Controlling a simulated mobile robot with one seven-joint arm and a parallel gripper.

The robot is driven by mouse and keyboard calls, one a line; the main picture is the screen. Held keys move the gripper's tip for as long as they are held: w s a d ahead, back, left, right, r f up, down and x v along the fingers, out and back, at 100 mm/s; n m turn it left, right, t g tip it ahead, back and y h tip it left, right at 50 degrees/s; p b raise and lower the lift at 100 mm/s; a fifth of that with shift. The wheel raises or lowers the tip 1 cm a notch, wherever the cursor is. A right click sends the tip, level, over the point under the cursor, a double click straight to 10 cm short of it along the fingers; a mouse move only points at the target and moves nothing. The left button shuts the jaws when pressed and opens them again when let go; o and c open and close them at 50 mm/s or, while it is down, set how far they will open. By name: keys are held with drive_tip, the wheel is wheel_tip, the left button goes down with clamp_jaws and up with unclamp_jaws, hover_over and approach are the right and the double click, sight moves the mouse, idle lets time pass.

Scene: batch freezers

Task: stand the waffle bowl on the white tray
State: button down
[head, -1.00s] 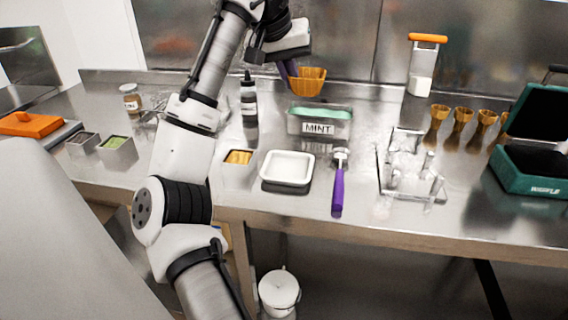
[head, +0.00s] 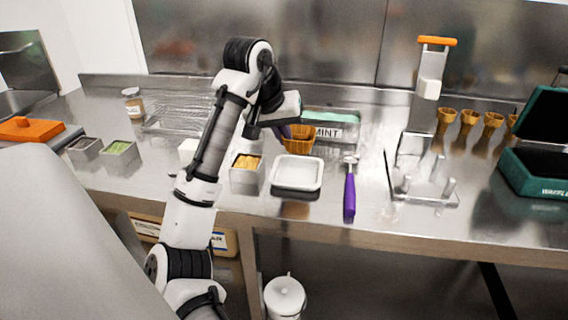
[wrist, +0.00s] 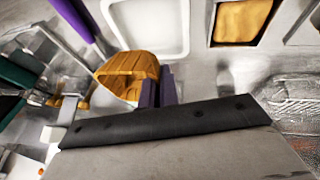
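The waffle bowl (head: 300,140) is golden and ribbed. My gripper (head: 284,131), with purple fingers, is shut on its edge and holds it above the counter, just behind the white tray in the head view. In the wrist view the bowl (wrist: 128,74) shows beside the purple fingers (wrist: 158,88), tilted in the picture; the exact grip on its wall is partly hidden. The white tray (head: 297,188) is square, shallow and empty, on the counter near its front edge. It also shows in the wrist view (wrist: 150,50).
A purple-handled scoop (head: 349,195) lies right of the tray. A container of golden stuff (head: 246,176) stands to its left. The MINT tub (head: 340,131) is behind the bowl. A clear stand (head: 425,190), several cones (head: 467,120) and a green case (head: 540,175) are farther right.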

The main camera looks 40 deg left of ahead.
sight(288, 172)
wheel_tip(288, 172, down, 7)
drive_tip(key=shift+f, duration=0.25)
idle(0.3)
drive_tip(key=c, duration=2.1)
unclamp_jaws()
drive_tip(key=shift+f, duration=0.15)
drive_tip(key=shift+o, duration=0.8)
